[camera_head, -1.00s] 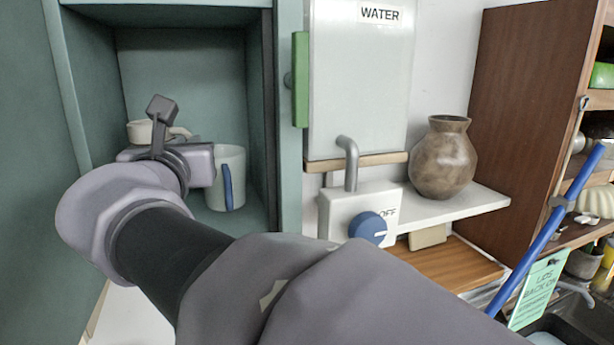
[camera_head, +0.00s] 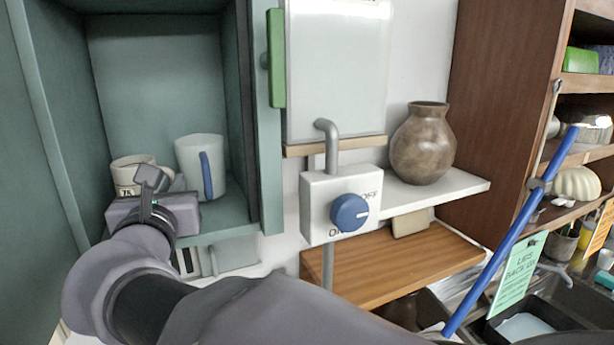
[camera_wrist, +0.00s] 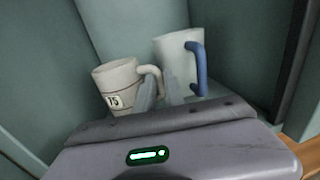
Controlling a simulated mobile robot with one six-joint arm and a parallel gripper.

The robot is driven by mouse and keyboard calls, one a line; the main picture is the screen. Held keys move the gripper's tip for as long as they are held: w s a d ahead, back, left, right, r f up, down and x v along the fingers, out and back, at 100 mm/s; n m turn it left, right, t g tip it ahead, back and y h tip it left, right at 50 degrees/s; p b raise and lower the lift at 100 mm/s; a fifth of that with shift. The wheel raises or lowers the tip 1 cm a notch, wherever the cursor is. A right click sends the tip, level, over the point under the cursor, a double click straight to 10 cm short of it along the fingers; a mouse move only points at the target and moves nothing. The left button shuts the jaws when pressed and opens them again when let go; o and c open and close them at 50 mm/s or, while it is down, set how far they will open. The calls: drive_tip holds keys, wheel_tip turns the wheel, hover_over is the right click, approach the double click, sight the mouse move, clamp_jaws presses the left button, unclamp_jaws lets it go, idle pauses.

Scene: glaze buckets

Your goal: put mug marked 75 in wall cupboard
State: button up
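The mug marked 75 (camera_head: 128,178) is cream with a dark band and a small label. It is inside the wall cupboard (camera_head: 232,212), at the left, and looks upright at its floor; whether it touches is hidden. It also shows in the wrist view (camera_wrist: 117,88), its handle turned right. My gripper (camera_head: 165,180) is at the cupboard's open front. In the wrist view its pale fingers (camera_wrist: 161,92) lie close on both sides of that handle, and it appears shut on it.
A white mug with a blue handle (camera_head: 196,165) stands in the cupboard just right of the marked mug.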

drive_tip(key=o, duration=0.3)
drive_tip(key=shift+r, duration=0.2)
drive_tip(key=b+v, duration=0.1)
drive_tip(key=v, duration=1.1)
drive_tip(key=shift+b, duration=0.35)
